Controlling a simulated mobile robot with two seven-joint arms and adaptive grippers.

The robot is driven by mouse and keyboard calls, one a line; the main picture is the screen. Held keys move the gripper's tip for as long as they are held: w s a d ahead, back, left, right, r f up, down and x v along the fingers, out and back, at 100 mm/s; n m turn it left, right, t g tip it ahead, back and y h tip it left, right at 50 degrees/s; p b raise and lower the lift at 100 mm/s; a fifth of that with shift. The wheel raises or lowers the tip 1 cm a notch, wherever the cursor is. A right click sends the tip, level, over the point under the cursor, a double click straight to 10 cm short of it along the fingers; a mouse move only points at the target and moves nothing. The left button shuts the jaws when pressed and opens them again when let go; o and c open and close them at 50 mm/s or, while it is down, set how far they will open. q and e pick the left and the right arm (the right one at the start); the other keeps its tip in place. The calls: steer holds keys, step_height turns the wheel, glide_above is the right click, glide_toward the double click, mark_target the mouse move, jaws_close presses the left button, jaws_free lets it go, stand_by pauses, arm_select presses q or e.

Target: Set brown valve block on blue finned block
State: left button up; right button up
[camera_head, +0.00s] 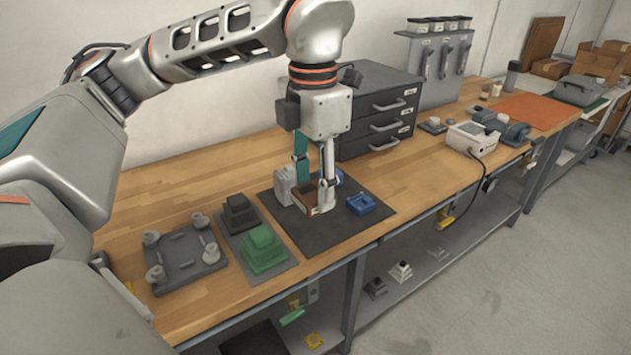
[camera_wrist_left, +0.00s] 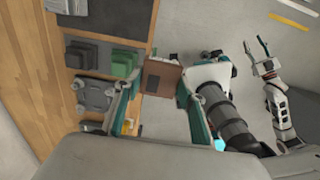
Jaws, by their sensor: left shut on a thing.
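My left gripper (camera_head: 315,190) points down over the dark mat and is shut on the brown valve block (camera_head: 306,197). In the left wrist view the brown block (camera_wrist_left: 162,77) sits between the two fingers. A blue finned block (camera_head: 361,204) lies on the mat to the right of my gripper, apart from it. Another blue piece (camera_head: 339,178) is partly hidden behind the fingers. Whether the brown block touches the mat is hard to tell. My right gripper (camera_wrist_left: 267,57) shows in the left wrist view, open and empty.
A light grey block (camera_head: 282,190) stands on the dark mat (camera_head: 318,240) close left of my gripper. Green (camera_head: 263,247) and dark grey (camera_head: 238,212) stepped blocks and a grey tray with posts (camera_head: 185,262) lie further left. A drawer cabinet (camera_head: 378,112) stands behind.

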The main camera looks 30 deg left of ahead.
arm_select(q)
steer(key=shift+s+d, duration=0.2)
steer(key=shift+s, duration=0.05)
steer(key=d+f+m, duration=0.3)
steer(key=f+m, duration=2.8)
steer(key=f, duration=0.1)
steer(key=shift+s+m, duration=0.3)
steer(key=shift+s, duration=0.1)
steer(key=shift+d, duration=0.1)
steer(key=shift+w+r, duration=0.1)
